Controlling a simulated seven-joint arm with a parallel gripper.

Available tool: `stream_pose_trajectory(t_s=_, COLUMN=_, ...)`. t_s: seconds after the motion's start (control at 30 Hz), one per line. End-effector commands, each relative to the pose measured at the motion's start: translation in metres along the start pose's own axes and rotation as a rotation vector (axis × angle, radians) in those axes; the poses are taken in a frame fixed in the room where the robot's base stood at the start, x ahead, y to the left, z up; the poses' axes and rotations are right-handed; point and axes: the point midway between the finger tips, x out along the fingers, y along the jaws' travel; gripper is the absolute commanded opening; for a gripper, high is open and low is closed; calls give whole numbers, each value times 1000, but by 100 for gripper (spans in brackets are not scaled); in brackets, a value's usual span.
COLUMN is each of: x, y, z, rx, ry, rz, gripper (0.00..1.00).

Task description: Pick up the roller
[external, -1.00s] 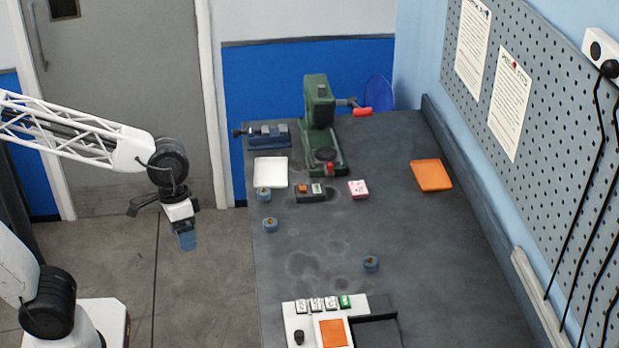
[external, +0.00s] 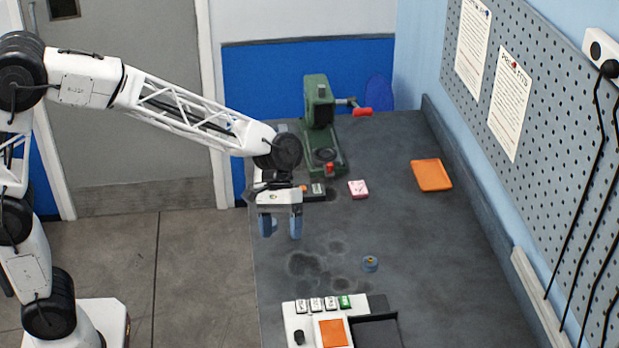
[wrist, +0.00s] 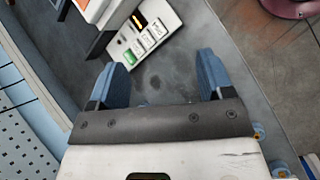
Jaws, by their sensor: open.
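No thing in view is clearly a roller. A small blue cylinder with a brass-coloured centre (external: 370,264) stands on the grey bench, right of my gripper (external: 281,228) in the external view. My gripper is open and empty, its two blue fingers pointing down over the bench's left part. In the wrist view the fingers (wrist: 162,70) are spread apart with bare bench between them. Another blue cylinder (wrist: 258,132) shows at the right of the wrist view. My arm hides most of the bench's back left, including most of a blue device there.
A green press (external: 318,105) with a red-handled lever stands at the back. A pink box (external: 358,189) and an orange tray (external: 431,174) lie right of it. A white button panel (external: 300,335) is at the front. The bench's right middle is clear.

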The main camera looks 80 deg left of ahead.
Motion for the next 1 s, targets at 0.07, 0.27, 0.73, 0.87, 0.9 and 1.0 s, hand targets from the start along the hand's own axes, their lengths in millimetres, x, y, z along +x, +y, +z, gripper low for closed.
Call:
stream_pose_trajectory(t_s=0.07, x=3, y=9, z=-20, rx=-48, ry=-31, rz=20, gripper=74)
stream_pose_trajectory(t_s=0.27, x=9, y=30, z=-66, rx=-170, ry=-108, rz=74, gripper=74)
stream_pose_trajectory(t_s=0.73, x=27, y=65, z=-187, rx=-445, ry=-296, rz=203, gripper=74)
stream_pose_trajectory(t_s=0.87, x=34, y=69, z=-222, rx=-518, ry=-350, rz=238, gripper=74)
stream_pose_trajectory(t_s=0.9, x=35, y=71, z=-232, rx=-539, ry=-366, rz=249, gripper=74)
stream_pose_trajectory(t_s=1.0, x=40, y=73, z=-256, rx=-585, ry=-404, rz=272, gripper=74)
